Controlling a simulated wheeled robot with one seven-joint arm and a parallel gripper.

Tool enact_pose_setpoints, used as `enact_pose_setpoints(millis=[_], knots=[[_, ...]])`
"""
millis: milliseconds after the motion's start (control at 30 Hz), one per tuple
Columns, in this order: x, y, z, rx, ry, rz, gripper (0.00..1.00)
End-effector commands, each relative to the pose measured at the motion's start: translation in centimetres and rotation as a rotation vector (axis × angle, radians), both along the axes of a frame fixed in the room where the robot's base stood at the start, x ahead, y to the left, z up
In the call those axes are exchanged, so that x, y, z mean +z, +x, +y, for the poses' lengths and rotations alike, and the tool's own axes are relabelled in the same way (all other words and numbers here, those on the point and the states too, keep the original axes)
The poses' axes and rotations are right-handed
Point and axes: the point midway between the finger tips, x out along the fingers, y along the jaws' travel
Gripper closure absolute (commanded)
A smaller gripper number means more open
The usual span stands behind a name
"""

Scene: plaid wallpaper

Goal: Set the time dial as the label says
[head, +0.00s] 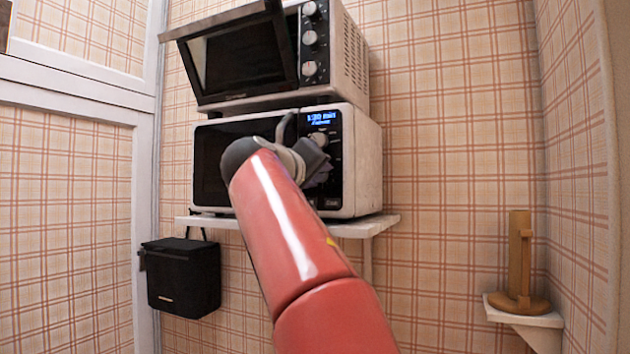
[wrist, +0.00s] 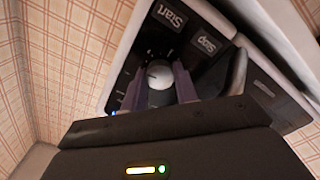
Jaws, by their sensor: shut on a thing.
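The white microwave (head: 362,165) stands on a wall shelf, with a black control panel on its right side. Its lit blue display (head: 320,118) reads about 1:30 min, with a smaller line below too blurred to read surely. An upper dial (head: 318,138) shows just above my gripper (head: 322,168). In the wrist view my gripper (wrist: 159,82) is shut on a round light dial (wrist: 158,74), one finger on each side. My gripper hides the lower dial in the head view.
A toaster oven (head: 345,50) with its door tilted partly open sits on top of the microwave. The shelf (head: 380,225) juts out below. A black box (head: 183,277) hangs at the lower left. A wooden holder (head: 520,265) stands on a small right-hand shelf.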

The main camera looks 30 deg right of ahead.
Motion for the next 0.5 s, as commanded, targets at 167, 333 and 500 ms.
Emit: enact_pose_setpoints(millis=[167, 333, 500], knots=[[-0.37, 0.09, 0.04, -0.001, 0.106, -0.130, 0.93], [-0.35, 0.04, 0.01, -0.002, 0.206, -0.258, 0.93], [-0.40, 0.09, 0.01, -0.002, 0.306, -0.384, 0.93]])
